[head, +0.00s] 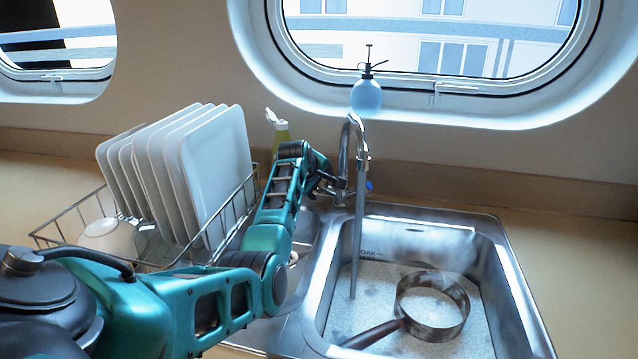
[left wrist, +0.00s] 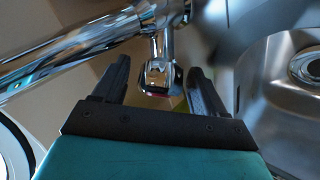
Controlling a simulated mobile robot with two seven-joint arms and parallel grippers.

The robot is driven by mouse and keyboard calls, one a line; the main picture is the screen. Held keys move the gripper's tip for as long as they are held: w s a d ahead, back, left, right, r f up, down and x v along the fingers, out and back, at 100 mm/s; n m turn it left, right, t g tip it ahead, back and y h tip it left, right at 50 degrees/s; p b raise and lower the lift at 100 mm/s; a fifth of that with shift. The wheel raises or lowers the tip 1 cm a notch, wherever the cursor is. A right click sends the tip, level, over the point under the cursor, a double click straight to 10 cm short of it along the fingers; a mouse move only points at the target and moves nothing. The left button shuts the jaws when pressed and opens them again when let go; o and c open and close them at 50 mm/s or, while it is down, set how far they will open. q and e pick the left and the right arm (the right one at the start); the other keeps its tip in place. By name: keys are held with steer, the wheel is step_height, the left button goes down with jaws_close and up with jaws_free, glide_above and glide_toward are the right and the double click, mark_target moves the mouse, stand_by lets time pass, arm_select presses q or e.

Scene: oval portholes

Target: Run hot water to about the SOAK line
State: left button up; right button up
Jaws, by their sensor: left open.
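The steel tap (head: 350,135) arches over the sink basin (head: 490,255), and a stream of water (head: 357,230) runs from its spout. Foamy water (head: 380,290) covers the basin floor. The SOAK marking (head: 371,252), partly hidden by the stream, is on the back wall, just above the water's edge. A pan (head: 435,305) sits in the water. My left gripper (head: 326,186) is at the tap's left side. In the left wrist view its open fingers (left wrist: 157,88) stand on either side of a tap handle (left wrist: 158,75) with a red mark; contact is unclear. A blue-marked handle (head: 369,185) is on the right.
A dish rack (head: 75,215) with several white plates (head: 215,165) and a bowl (head: 110,237) stands left of the sink, close to my left arm. A green bottle (head: 280,133) is behind my gripper. A blue spray bottle (head: 366,97) stands on the porthole sill.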

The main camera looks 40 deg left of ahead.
arm_select(q)
steer(key=shift+f, duration=0.1)
steer(key=c, duration=1)
steer(key=shift+o, duration=0.2)
